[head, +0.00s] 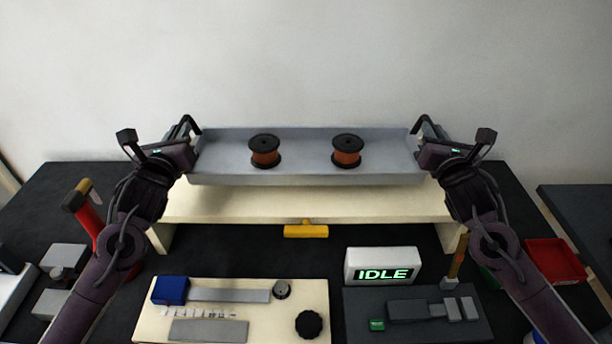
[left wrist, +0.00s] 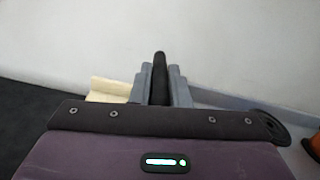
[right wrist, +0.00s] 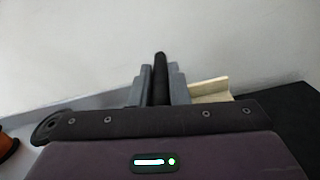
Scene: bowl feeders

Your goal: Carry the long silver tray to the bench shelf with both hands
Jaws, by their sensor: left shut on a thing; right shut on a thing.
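The long silver tray (head: 305,178) is level in the head view, over the cream bench shelf (head: 300,205). Whether it touches the shelf top I cannot tell. Two copper-coloured spools with black flanges, a left one (head: 265,151) and a right one (head: 346,151), stand in the tray. My left gripper (head: 190,140) is shut on the tray's black left handle (left wrist: 160,78). My right gripper (head: 424,138) is shut on the black right handle (right wrist: 160,78). The wrist views show each handle between the fingers.
A yellow-handled tool (head: 306,231) lies under the shelf's front edge. An IDLE sign (head: 383,266), a cream board (head: 240,325), a dark board (head: 415,330) and a red bin (head: 555,260) are on the dark bench. A pale wall is behind.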

